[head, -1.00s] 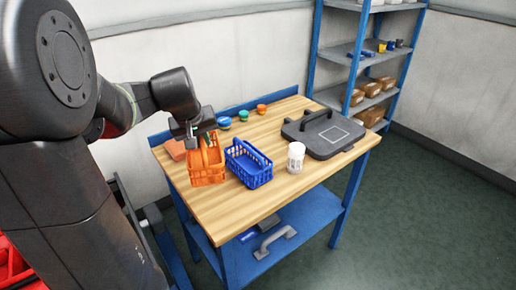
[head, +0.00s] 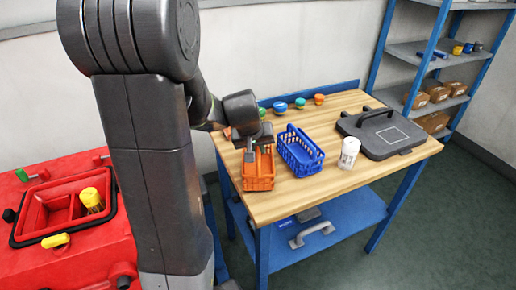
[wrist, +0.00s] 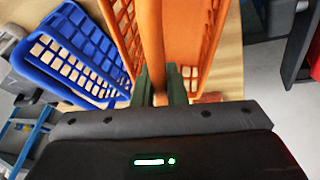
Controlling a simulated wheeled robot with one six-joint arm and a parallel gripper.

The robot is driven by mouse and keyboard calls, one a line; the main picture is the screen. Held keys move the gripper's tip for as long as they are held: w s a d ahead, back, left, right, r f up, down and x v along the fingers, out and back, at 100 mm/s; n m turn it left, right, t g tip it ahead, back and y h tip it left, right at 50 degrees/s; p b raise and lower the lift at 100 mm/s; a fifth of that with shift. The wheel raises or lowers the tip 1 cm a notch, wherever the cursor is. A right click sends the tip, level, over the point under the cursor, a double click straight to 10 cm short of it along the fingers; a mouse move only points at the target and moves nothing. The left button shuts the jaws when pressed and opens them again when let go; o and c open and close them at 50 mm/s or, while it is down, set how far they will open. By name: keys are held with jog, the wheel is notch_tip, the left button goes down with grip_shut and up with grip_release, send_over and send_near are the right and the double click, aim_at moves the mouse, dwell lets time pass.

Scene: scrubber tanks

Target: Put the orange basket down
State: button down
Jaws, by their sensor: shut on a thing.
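The orange basket (head: 258,172) is at the left end of the wooden tabletop (head: 300,195), beside the blue basket (head: 300,150). My gripper (head: 250,150) is above it and shut on its handle. In the wrist view the orange basket (wrist: 205,30) fills the upper middle, with its handle between the fingers of my gripper (wrist: 160,85). I cannot tell whether the basket's bottom touches the tabletop. The blue basket also shows in the wrist view (wrist: 75,50), just left of the orange one.
A white canister (head: 349,152) and a dark grey lid (head: 383,133) stand to the right. Several coloured caps (head: 280,106) line the back of the table. A red machine (head: 85,250) with an open tank is at left. A blue shelf rack (head: 440,60) stands behind right.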

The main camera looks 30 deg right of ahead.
jog(key=shift+f, duration=0.1)
jog(key=shift+f, duration=0.15)
jog(key=c, duration=1.5)
grip_release()
jog(key=shift+o, duration=0.2)
jog(key=shift+r, duration=0.2)
jog(key=shift+a+r, duration=0.1)
jog(key=shift+r, duration=0.4)
jog(key=v, duration=1.1)
jog(key=shift+s, duration=0.1)
